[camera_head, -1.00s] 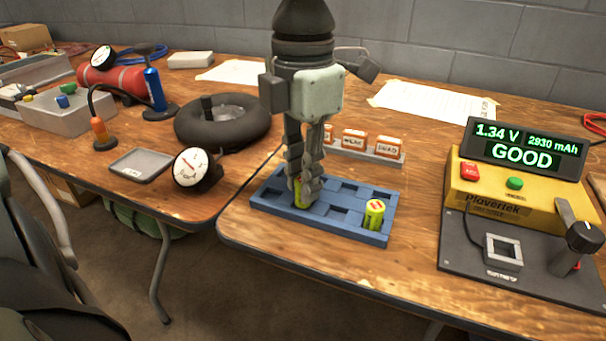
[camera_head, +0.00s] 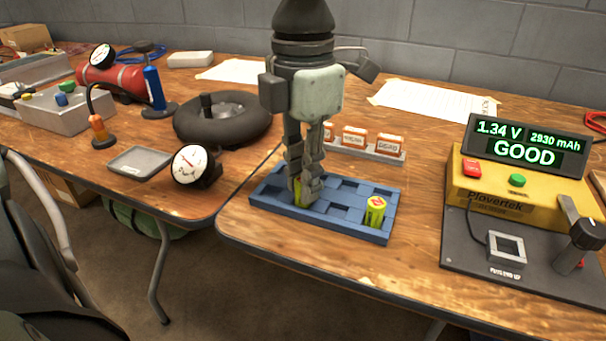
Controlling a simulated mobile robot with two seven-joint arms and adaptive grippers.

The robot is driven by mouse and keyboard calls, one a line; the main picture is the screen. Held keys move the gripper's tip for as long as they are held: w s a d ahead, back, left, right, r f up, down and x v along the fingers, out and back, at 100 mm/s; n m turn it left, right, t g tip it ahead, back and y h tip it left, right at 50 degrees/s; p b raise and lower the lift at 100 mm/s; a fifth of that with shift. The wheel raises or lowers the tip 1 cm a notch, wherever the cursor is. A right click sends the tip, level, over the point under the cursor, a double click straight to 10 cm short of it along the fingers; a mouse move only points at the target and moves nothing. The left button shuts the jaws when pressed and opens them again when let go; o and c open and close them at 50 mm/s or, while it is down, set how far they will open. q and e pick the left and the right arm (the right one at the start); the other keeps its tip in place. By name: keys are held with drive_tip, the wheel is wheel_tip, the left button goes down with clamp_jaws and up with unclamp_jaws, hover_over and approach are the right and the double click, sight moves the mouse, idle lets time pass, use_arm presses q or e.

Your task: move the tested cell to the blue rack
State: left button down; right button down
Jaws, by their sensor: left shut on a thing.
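The blue rack (camera_head: 340,226) lies near the front left corner of the right table and has several square pockets. My left gripper (camera_head: 303,196) points straight down over the rack's left part, shut on a yellow-green cell (camera_head: 299,192). The held cell is upright at a front-left pocket; the fingers hide much of it, and I cannot tell how deep it sits. Another yellow-green cell (camera_head: 375,212) stands upright in a pocket at the rack's right end. The tester (camera_head: 500,200) at the right reads GOOD, 1.34 V, 2930 mAh, and its square socket (camera_head: 505,249) looks empty. My right gripper is not in view.
Behind the rack stands a grey holder (camera_head: 368,152) with several orange-and-white labelled blocks. A black tyre (camera_head: 222,119), a round gauge (camera_head: 192,166) and a grey tray (camera_head: 140,160) are on the left table. Bare wood lies between rack and tester.

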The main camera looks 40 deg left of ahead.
use_arm(q)
drive_tip(key=shift+f+b, duration=0.25)
drive_tip(key=shift+b, duration=0.15)
idle(0.3)
drive_tip(key=c, duration=1.3)
unclamp_jaws()
drive_tip(key=shift+r, duration=0.15)
drive_tip(key=shift+r+p, duration=2)
drive_tip(key=shift+r, duration=1.35)
